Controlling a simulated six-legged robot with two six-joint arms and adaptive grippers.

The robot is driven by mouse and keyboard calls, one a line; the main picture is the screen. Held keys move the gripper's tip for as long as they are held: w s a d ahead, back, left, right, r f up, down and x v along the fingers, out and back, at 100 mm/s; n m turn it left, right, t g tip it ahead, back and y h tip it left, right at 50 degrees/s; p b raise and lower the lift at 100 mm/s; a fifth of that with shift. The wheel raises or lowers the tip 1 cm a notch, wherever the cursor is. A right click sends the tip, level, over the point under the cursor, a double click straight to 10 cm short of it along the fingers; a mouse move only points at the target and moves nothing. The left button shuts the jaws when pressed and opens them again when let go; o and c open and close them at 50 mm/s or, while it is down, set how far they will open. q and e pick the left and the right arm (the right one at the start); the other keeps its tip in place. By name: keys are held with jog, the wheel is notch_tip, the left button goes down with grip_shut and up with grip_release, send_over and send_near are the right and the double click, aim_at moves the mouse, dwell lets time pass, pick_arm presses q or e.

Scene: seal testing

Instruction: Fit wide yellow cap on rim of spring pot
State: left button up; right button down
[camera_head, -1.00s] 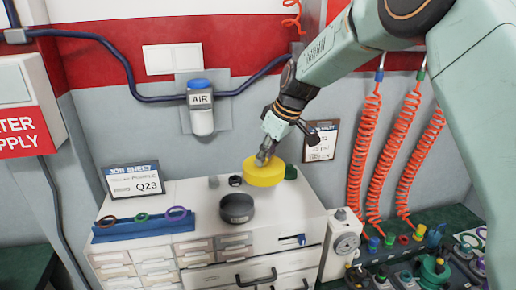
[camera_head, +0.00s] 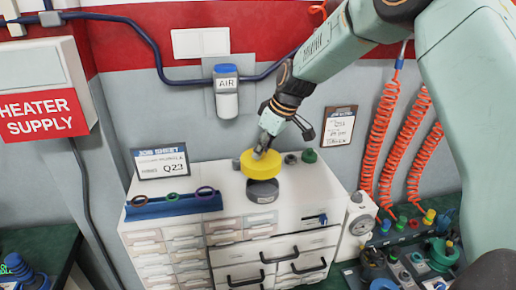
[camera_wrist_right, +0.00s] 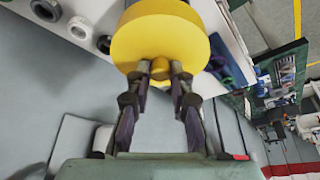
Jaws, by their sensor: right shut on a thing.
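The wide yellow cap (camera_head: 261,165) is held by its knob in my right gripper (camera_head: 264,151). In the right wrist view, the cap (camera_wrist_right: 160,35) shows its flat face, with the fingertips (camera_wrist_right: 160,70) closed on both sides of the knob. A round dark grey pot (camera_head: 262,191), which looks like the spring pot, stands on the white cabinet top (camera_head: 300,187). The cap is directly over the pot in the head view and hides its rim. I cannot tell whether they touch. My left gripper is not in view.
A blue rack (camera_head: 150,210) with several coloured rings stands at the cabinet's front left, a job sheet sign (camera_head: 162,162) behind it. A gauge (camera_head: 358,225) stands beside the cabinet.

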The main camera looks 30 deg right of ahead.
aim_at(266, 158)
jog(key=shift+s+d+f+b, duration=0.2)
jog(key=shift+d+f+b, duration=0.3)
jog(key=shift+d+f, duration=0.25)
jog(key=shift+w+a+f, duration=0.2)
jog(key=shift+a, duration=0.05)
jog(key=shift+a+f+b, duration=0.35)
jog(key=shift+f+b, duration=0.1)
jog(key=shift+f, duration=0.05)
jog(key=shift+s+d+f+b, duration=0.1)
jog(key=shift+f+b, duration=0.3)
jog(key=shift+f, duration=0.15)
jog(key=shift+d+f, duration=0.2)
jog(key=shift+d, duration=0.1)
jog(key=shift+a, duration=0.15)
jog(key=shift+a+r, duration=0.1)
jog(key=shift+a, duration=0.15)
jog(key=shift+d, duration=0.15)
jog(key=shift+s+d, duration=0.1)
jog(key=shift+d, duration=0.2)
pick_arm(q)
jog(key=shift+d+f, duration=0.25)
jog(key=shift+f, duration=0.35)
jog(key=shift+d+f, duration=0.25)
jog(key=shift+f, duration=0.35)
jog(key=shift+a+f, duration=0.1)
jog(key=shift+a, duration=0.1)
pick_arm(e)
jog(key=shift+a, duration=0.25)
